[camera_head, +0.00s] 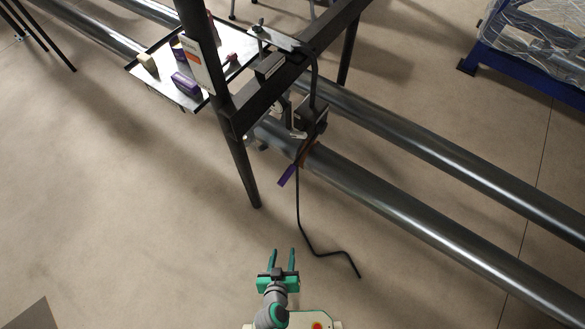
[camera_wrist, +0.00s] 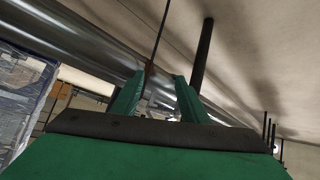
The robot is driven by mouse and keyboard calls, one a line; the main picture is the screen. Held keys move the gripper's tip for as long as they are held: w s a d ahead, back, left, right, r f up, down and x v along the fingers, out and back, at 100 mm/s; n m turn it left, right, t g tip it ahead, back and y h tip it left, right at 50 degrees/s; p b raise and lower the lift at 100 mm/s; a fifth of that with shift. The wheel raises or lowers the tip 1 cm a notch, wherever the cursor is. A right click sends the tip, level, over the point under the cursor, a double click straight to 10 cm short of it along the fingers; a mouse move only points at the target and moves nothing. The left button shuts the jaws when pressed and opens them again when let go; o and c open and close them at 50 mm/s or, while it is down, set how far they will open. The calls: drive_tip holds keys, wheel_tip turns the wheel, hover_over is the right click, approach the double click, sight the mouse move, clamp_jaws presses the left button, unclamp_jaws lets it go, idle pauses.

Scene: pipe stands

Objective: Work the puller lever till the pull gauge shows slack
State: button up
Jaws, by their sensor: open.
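A dark puller unit (camera_head: 312,112) hangs under the black frame beam, by the near pipe. A purple piece (camera_head: 288,175), perhaps the lever's grip or a tag, sticks out below it beside an orange-brown part. I cannot tell which part is the lever, and no gauge reading is legible. A thin black line (camera_head: 299,205) runs down from the unit; a thin dark line also shows in the wrist view (camera_wrist: 160,35). My gripper (camera_head: 282,256) is open and empty, below and apart from the unit. Its green fingers (camera_wrist: 161,84) also show in the wrist view.
Two long grey pipes (camera_head: 400,198) cross to the lower right. The black stand's leg (camera_head: 238,160) is left of the unit. A tray (camera_head: 152,88) with small boxes sits at upper left. A wrapped blue rack (camera_head: 500,62) stands upper right.

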drive_tip(key=w+f+h, duration=0.2)
drive_tip(key=w+f, duration=0.1)
drive_tip(key=w, duration=0.3)
drive_tip(key=m+t+h, duration=0.4)
drive_tip(key=m+h, duration=0.1)
drive_tip(key=h, duration=0.2)
approach(293, 168)
drive_tip(key=shift+w+a+f, duration=0.3)
drive_tip(key=shift+w+f, duration=0.45)
drive_tip(key=shift+w, duration=0.05)
drive_tip(key=shift+s+d+f+m+h, duration=0.2)
drive_tip(key=shift+s+f+m+h, duration=0.1)
drive_tip(key=shift+s+m, duration=0.3)
drive_tip(key=x, duration=1)
drive_tip(key=shift+w, duration=0.3)
drive_tip(key=shift+c, duration=0.2)
